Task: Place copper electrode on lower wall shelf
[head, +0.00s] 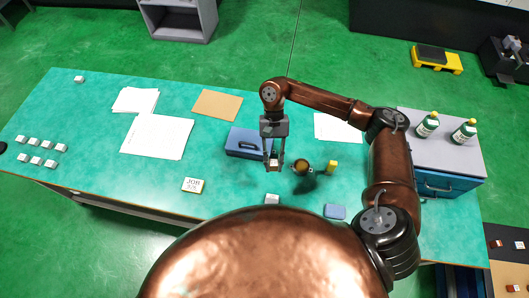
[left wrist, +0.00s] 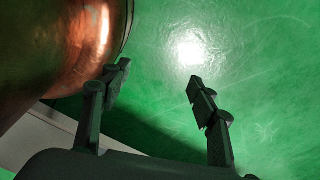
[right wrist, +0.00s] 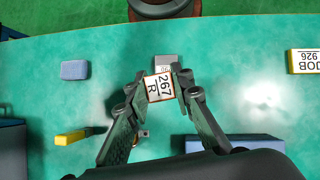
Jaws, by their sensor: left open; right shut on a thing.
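My right gripper (head: 273,164) is shut on a small labelled block (right wrist: 159,87) above the front middle of the teal bench (head: 105,102). In the right wrist view the block has a white face reading "267 R" and thin reddish-brown edges. It looks like the copper electrode, but its body is mostly hidden. My left gripper (left wrist: 158,92) is open and empty over green floor beside my copper-coloured body; it is out of the head view. I cannot make out a lower wall shelf in these views.
A pale block (head: 272,199) stands near the bench's front edge. A blue case (head: 244,143), a brown round thing (head: 302,166), a yellow-topped item (head: 331,166) and a blue block (head: 335,211) are near the right gripper. Several white blocks (head: 34,142) stand at the left.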

